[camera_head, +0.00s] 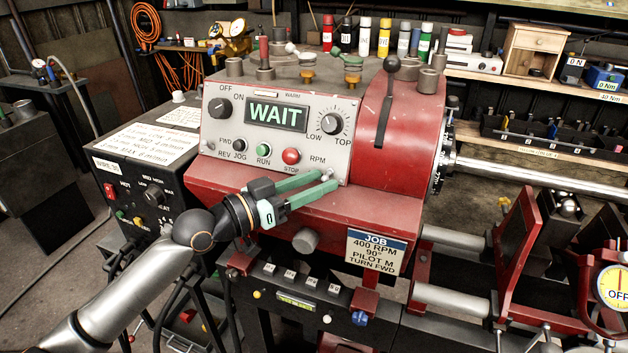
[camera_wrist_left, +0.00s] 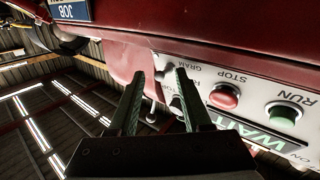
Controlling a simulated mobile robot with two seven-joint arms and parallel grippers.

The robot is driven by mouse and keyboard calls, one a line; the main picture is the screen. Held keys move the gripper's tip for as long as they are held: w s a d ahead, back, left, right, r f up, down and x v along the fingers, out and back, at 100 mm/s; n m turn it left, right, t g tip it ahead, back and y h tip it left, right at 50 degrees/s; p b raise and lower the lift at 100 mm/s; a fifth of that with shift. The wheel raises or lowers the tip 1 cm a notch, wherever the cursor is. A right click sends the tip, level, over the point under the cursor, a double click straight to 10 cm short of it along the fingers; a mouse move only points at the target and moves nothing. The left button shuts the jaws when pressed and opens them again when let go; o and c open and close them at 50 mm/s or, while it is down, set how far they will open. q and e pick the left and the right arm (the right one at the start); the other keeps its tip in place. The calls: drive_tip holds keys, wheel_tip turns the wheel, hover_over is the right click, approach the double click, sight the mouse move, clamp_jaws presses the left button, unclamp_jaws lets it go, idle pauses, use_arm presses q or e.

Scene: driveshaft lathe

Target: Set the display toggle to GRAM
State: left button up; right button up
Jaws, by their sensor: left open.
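The grey control panel (camera_head: 215,135) sits on the front of the red lathe headstock (camera_head: 405,130). Its small display toggle (camera_head: 327,174) is at the panel's lower right, under the RPM label, largely hidden by my fingertips. My left gripper (camera_head: 329,180) has two green fingers apart, with their tips at the toggle. In the left wrist view the picture is upside down, and a small silver lever (camera_wrist_left: 166,76) shows between the fingertips (camera_wrist_left: 160,80), near the GRAM label (camera_wrist_left: 188,63). I cannot tell whether a finger touches it or which way it leans. The display (camera_head: 276,114) reads WAIT.
The red STOP button (camera_head: 291,156) and green RUN button (camera_head: 263,150) are just left of the fingers. The LOW–TOP dial (camera_head: 332,123) is above them. A grey knob (camera_head: 305,240) and the JOB card (camera_head: 376,251) are below.

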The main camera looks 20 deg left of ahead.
use_arm(q)
clamp_jaws()
idle(0.3)
idle(0.3)
